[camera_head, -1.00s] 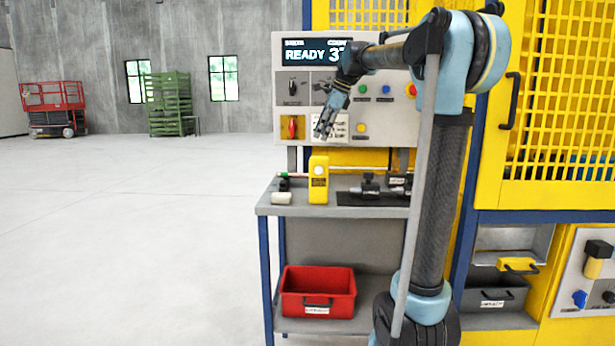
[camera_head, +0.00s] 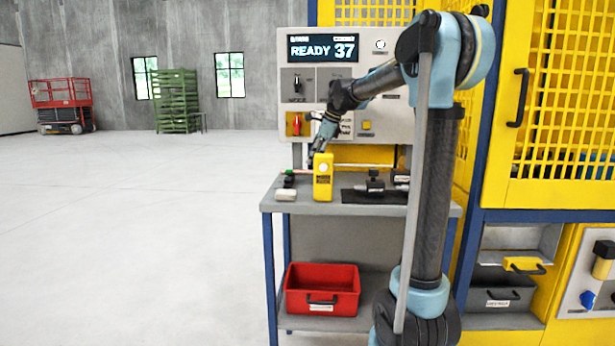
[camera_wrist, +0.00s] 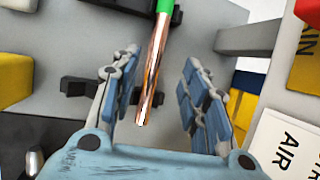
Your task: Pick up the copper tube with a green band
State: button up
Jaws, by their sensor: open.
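The copper tube (camera_wrist: 152,75) runs down the middle of the wrist view, its bare end toward my palm. Its green band (camera_wrist: 165,5) is cut by the top edge. My gripper (camera_wrist: 160,62) is open, with one finger on each side of the tube and a visible gap on both sides. In the head view my gripper (camera_head: 318,150) points down at the bench's back edge, its tips partly hidden behind a yellow block. Thin rod parts show at bench height on both sides of that block; the middle is hidden.
The yellow block (camera_head: 323,178) stands upright on the grey bench (camera_head: 300,206). A white cylinder (camera_head: 286,195) lies to its left; dark tools (camera_head: 375,186) lie right on a black mat. A control panel (camera_head: 300,70) rises behind. A red bin (camera_head: 321,277) sits on the lower shelf.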

aim_at(308, 172)
jog(key=shift+s+x, duration=0.15)
jog(key=shift+x, duration=1.15)
jog(key=shift+s+x, duration=0.2)
jog(key=shift+x, duration=1.1)
grip_shut()
